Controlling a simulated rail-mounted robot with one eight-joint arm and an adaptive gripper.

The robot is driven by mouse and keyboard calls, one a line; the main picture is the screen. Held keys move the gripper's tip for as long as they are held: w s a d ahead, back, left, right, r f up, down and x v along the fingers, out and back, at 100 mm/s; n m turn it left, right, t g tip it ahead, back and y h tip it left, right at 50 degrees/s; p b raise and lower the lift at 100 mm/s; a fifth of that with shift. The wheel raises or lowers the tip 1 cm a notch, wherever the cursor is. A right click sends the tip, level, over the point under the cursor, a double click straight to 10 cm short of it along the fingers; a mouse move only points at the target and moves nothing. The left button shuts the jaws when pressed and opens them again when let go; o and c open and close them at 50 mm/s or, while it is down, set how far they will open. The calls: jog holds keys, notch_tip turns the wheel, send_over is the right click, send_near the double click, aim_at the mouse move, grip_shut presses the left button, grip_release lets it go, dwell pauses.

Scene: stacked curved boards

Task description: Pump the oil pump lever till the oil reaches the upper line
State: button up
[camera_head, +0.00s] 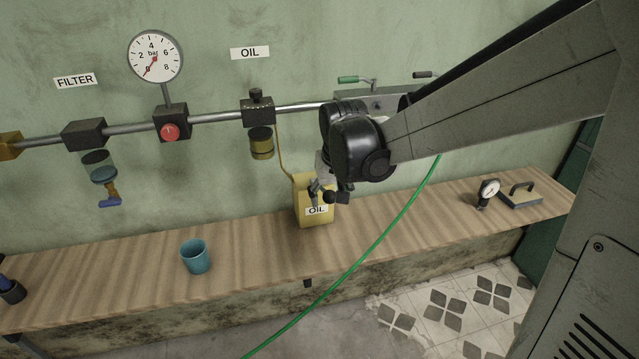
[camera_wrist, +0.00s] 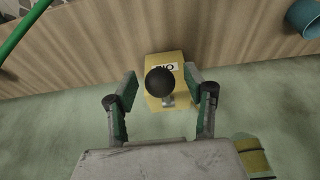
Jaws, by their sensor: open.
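The yellow oil pump can (camera_head: 313,213) stands on the wooden bench against the wall, with a white OIL label on its front. It also shows upside down in the wrist view (camera_wrist: 157,60). Its lever ends in a black ball knob (camera_wrist: 160,80). My gripper (camera_wrist: 161,88) is open, with one finger on each side of the knob and visible gaps between. In the head view my gripper (camera_head: 326,191) is at the can, and my arm hides part of it. The oil bowl (camera_head: 261,143) hangs under the block below the OIL sign; its level and lines are too small to read.
A blue cup (camera_head: 195,257) stands on the bench left of the can. A pipe with a gauge (camera_head: 155,57), a red button (camera_head: 169,132) and a filter bowl (camera_head: 100,167) runs along the wall. A green hose (camera_head: 390,210) crosses in front of the bench.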

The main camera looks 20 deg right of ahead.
jog(key=shift+p+v, duration=1.45)
jog(key=shift+v, duration=0.9)
jog(key=shift+s+r, duration=0.1)
jog(key=shift+r, duration=0.15)
jog(key=shift+s+r, duration=0.15)
jog(key=shift+s, duration=0.05)
jog(key=s+r+t+b, duration=0.1)
jog(key=s+t, duration=0.1)
jog(key=s, duration=0.8)
jog(key=s+r+t, duration=0.1)
jog(key=s+r, duration=0.1)
jog(key=s, duration=0.8)
jog(key=shift+s+r+t+b, duration=0.25)
jog(key=shift+s+t+b, duration=0.05)
jog(key=shift+t+b, duration=0.1)
